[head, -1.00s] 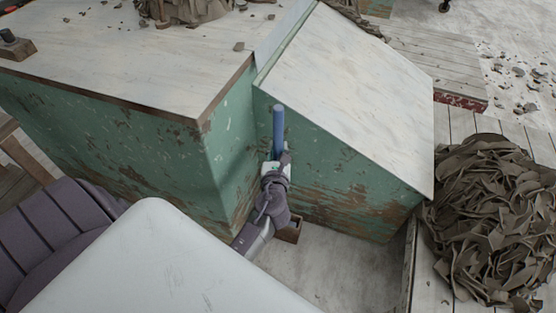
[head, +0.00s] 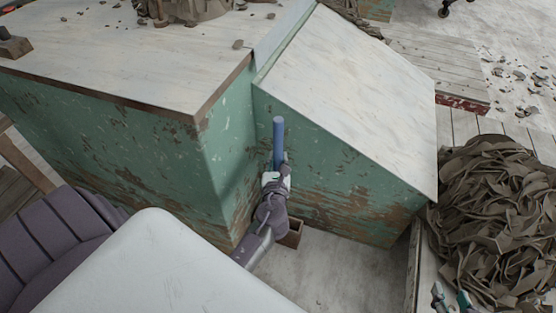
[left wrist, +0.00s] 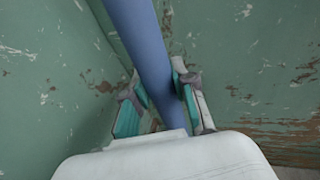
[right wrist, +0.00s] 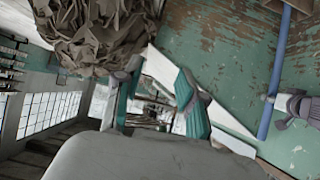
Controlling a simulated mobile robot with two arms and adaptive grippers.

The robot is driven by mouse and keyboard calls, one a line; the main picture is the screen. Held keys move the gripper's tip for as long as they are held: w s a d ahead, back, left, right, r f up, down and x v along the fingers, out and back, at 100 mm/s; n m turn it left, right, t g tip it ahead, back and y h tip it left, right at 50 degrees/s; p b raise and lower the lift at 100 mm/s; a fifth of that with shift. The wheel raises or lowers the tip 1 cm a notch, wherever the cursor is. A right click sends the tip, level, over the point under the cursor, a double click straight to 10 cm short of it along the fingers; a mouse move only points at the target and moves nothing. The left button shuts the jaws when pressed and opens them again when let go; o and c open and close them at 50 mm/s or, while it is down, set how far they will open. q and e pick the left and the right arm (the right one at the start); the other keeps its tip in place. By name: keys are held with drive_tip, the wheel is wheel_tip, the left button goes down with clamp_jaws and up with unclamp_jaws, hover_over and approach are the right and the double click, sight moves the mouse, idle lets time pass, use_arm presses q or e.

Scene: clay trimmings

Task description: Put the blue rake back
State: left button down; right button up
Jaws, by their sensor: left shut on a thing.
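The blue rake shows as an upright blue handle (head: 278,140) in the head view, close to the green panel. My left gripper (head: 277,177) is shut around this handle. In the left wrist view the handle (left wrist: 147,45) passes between the two fingers (left wrist: 160,105). The right wrist view shows the handle (right wrist: 275,85) with its lower end by a small wooden box (right wrist: 303,4); whether it is inside I cannot tell. The rake's head is not visible. My right gripper (head: 451,299) is at the bottom right, open and empty, also in the right wrist view (right wrist: 158,100).
The small wooden box (head: 292,233) stands on the floor against the green cabinet (head: 335,185) with its sloped white top (head: 350,90). A green table (head: 120,130) adjoins it at left. A heap of clay trimmings (head: 490,215) lies at right, near my right gripper.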

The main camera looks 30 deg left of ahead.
drive_tip(key=shift+w+r, duration=0.1)
use_arm(q)
drive_tip(key=c, duration=0.9)
unclamp_jaws()
drive_tip(key=shift+c, duration=0.2)
drive_tip(key=s+d+r+n+g+h+p, duration=0.1)
drive_tip(key=s+d+n+g, duration=0.1)
drive_tip(key=s+n, duration=0.6)
drive_tip(key=s+d+r+n+g+h, duration=0.1)
drive_tip(key=s+d+n+g+h, duration=0.15)
drive_tip(key=s+n, duration=0.6)
drive_tip(key=s+d+r+n+g+h, duration=0.1)
drive_tip(key=s+d+r+n+h, duration=0.1)
drive_tip(key=d+n+h, duration=0.4)
drive_tip(key=d+n, duration=0.3)
drive_tip(key=n, duration=0.2)
drive_tip(key=shift+s+d+g, duration=0.3)
drive_tip(key=shift+s+g, duration=0.05)
use_arm(e)
drive_tip(key=s+f+g, duration=0.1)
drive_tip(key=s+d+f+g, duration=0.1)
drive_tip(key=s, duration=0.1)
drive_tip(key=s+f+g, duration=0.1)
drive_tip(key=shift+s+d+f+h, duration=0.15)
drive_tip(key=shift+s+d+h, duration=0.15)
drive_tip(key=shift+h, duration=0.1)
